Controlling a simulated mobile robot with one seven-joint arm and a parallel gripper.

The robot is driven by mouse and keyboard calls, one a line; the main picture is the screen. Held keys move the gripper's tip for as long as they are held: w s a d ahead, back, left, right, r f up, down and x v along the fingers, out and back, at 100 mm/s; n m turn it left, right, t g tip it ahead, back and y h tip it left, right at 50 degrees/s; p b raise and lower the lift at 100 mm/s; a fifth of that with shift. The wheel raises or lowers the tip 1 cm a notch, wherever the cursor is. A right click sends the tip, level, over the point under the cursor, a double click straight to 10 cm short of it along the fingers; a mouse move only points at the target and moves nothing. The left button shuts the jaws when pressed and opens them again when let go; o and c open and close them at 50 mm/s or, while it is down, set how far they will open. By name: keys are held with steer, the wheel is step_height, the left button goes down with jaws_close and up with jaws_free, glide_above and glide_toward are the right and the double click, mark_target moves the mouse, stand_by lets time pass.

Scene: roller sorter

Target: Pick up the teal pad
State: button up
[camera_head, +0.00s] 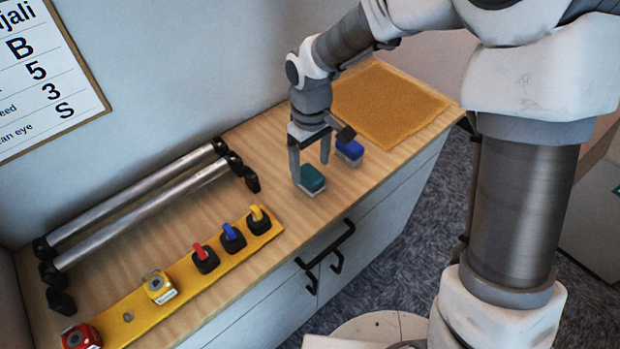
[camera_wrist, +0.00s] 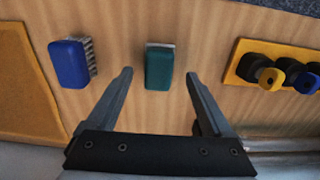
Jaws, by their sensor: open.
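The teal pad (camera_head: 312,177) lies on the wooden counter top, with a paler layer at its side. In the wrist view the teal pad (camera_wrist: 159,69) sits ahead of the fingers, roughly centred between them. My gripper (camera_head: 309,172) points down over the pad, its fingers apart. In the wrist view my gripper (camera_wrist: 160,86) is open and empty, with a gap on both sides of the pad. From these views I cannot tell exactly how high the fingertips are above the counter.
A blue pad (camera_head: 350,151) with bristles lies close by, near the yellow mat (camera_head: 387,101). A yellow board (camera_head: 222,259) with coloured-tab blocks and a red block (camera_head: 80,337) lies toward the left front. Two metal rollers (camera_head: 140,205) run along the wall.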

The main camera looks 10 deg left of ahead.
mark_target(310, 172)
steer(key=f, duration=0.3)
steer(key=shift+w+a+f, duration=0.1)
steer(key=shift+w+f, duration=0.1)
steer(key=shift+f, duration=0.2)
jaws_close()
